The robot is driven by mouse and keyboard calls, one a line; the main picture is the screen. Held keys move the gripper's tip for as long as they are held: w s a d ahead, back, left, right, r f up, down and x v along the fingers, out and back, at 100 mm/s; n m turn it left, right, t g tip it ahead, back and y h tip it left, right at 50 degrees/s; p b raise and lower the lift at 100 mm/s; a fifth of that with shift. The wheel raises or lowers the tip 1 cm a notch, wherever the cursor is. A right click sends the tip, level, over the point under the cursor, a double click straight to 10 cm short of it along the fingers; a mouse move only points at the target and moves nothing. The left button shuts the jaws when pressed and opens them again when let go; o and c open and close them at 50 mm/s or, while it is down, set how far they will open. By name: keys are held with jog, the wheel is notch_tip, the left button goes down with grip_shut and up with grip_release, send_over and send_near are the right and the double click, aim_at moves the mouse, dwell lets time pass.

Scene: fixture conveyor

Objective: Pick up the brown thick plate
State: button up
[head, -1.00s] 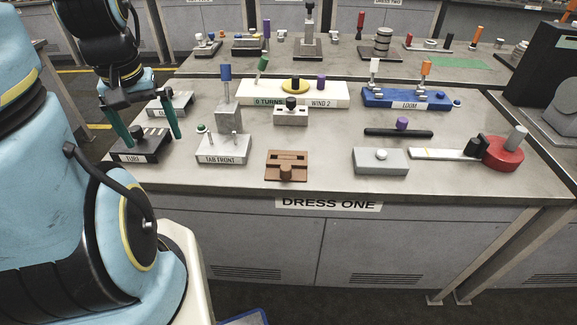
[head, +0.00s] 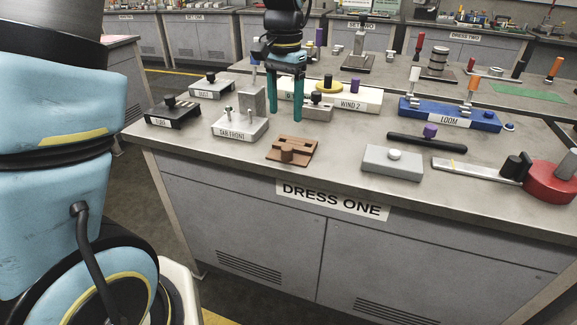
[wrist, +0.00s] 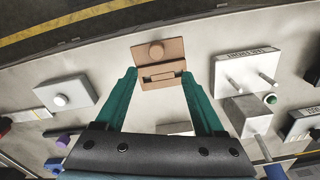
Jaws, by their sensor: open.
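The brown thick plate (head: 292,150) lies on the grey table near its front edge, with a raised knob on its front part and a slot behind it. It also shows in the wrist view (wrist: 173,75), just beyond the fingertips and between their lines. My gripper (head: 285,118) has two green fingers pointing down, spread apart with nothing between them. In the head view it is behind the brown plate and appears above the table. The wrist view shows the gripper (wrist: 160,72) from behind, its fingers framing the plate. No contact with the plate shows.
A white TAB FRONT block (head: 240,127) stands left of the plate, and a grey block with a white knob (head: 392,163) stands to its right. The table's front edge is close; bare tabletop surrounds the plate.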

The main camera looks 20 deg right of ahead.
aim_at(288, 146)
jog(key=shift+s+d+f, duration=0.3)
jog(key=shift+d+f, duration=0.15)
jog(key=shift+f, duration=0.15)
jog(key=f, duration=0.3)
jog(key=f+p, duration=0.1)
jog(key=f, duration=0.2)
jog(key=f+p, duration=0.1)
jog(key=f, duration=0.2)
jog(key=shift+a+f, duration=0.25)
jog(key=shift+f, duration=0.1)
jog(key=shift+c, duration=0.3)
grip_shut()
dwell(0.4)
